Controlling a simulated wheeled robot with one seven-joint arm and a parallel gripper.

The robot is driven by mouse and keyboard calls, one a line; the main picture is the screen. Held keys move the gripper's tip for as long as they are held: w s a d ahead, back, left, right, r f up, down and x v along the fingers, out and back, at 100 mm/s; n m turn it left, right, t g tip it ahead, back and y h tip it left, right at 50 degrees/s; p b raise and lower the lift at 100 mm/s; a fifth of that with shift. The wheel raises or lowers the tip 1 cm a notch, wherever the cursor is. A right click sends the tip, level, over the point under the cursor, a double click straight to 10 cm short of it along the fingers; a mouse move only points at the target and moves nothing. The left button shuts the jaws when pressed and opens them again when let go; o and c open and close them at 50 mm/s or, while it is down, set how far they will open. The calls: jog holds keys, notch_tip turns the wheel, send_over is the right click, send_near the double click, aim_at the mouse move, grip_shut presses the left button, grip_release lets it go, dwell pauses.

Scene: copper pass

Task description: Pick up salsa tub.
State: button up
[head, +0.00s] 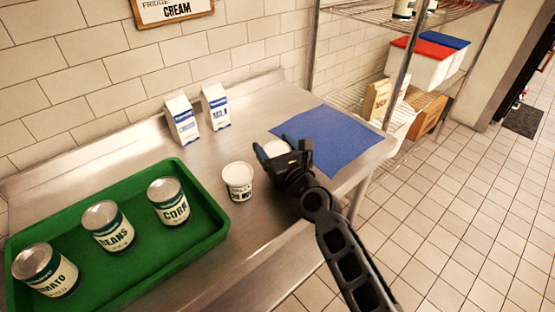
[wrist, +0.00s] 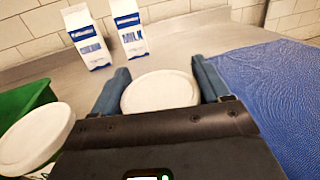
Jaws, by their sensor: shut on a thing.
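My gripper (head: 283,148) is shut on a white-lidded tub (wrist: 160,91), with one blue finger on each side of it. In the head view the gripper hides most of this tub (head: 271,150), and its label does not show, so I cannot read whether it is salsa. I cannot tell whether its base touches the counter. A second white-lidded tub (head: 238,183) stands upright on the counter, left of my gripper; its label is too small to read surely. Its lid also shows at the left of the wrist view (wrist: 35,135).
A green tray (head: 130,218) holds tomato, beans and corn cans. A cream carton (head: 182,118) and a milk carton (head: 215,106) stand near the wall. A blue mat (head: 325,140) lies right of my gripper. A wire shelf (head: 400,120) stands beyond the steel counter (head: 215,270).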

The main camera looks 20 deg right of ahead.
jog(key=shift+c, duration=1.6)
jog(key=shift+r, duration=0.15)
